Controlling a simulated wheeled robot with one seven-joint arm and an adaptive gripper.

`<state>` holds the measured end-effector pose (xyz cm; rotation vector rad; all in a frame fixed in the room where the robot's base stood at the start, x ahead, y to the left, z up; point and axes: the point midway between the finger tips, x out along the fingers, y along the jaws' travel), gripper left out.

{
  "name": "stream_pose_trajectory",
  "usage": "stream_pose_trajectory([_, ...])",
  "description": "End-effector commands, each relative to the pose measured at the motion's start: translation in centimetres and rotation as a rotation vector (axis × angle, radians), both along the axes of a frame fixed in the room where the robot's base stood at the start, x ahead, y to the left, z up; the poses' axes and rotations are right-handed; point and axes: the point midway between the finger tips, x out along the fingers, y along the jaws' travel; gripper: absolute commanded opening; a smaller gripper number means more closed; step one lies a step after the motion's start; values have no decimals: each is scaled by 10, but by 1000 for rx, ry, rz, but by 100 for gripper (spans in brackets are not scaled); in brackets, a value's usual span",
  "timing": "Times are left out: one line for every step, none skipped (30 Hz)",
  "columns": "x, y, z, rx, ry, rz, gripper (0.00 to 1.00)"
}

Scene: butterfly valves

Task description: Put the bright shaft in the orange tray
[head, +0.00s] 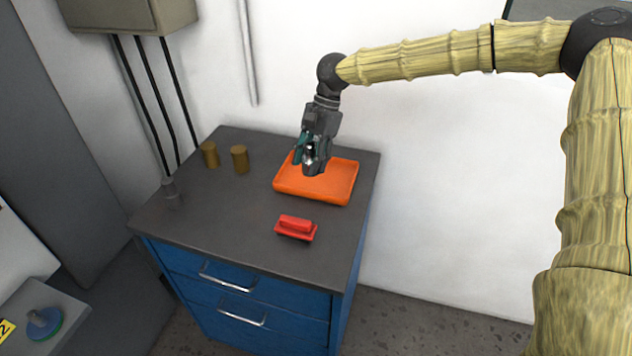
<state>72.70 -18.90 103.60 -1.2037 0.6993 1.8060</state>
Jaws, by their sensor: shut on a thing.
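The orange tray (343,192) lies toward the back right of the dark cabinet top. My gripper (313,167) points down over the left half of the tray. It is shut on the bright shaft (310,152), of which only a small shiny part shows between the fingers. The fingers hide the rest of the shaft. I cannot tell whether the shaft or the fingertips touch the tray floor. No other thing shows in the tray.
Two brown cylinders (240,159) (210,154) stand left of the tray. A grey upright part (170,189) stands near the left edge. A red handled block (296,228) lies in front of the tray. A white wall (450,190) is behind and to the right.

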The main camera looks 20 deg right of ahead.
Motion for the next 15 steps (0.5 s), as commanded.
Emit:
stream_pose_trajectory([3,-1,-1,2,-4,-68,0])
stream_pose_trajectory([5,-2,-1,2,-3,-111,0])
stream_pose_trajectory([7,-3,-2,2,-3,-167,0])
stream_pose_trajectory([9,-4,-2,2,-3,-210,0])
stream_pose_trajectory([10,-4,-2,2,-3,-251,0])
stream_pose_trajectory([13,-5,-3,2,-3,-303,0])
stream_pose_trajectory([14,-5,-3,2,-3,-343,0])
stream_pose_trajectory([16,-5,-3,3,-3,-382,0])
stream_pose_trajectory([18,-7,-3,1,-3,-435,0])
stream_pose_trajectory([20,-7,-3,1,-4,-473,0])
stream_pose_trajectory([21,-8,-4,1,-4,-509,0])
stream_pose_trajectory([23,-9,-3,2,-3,-561,0])
stream_pose_trajectory([24,-9,-3,1,-3,-596,0])
stream_pose_trajectory([26,-10,-4,1,-4,-633,0])
stream_pose_trajectory([27,-11,-4,0,-3,-680,0])
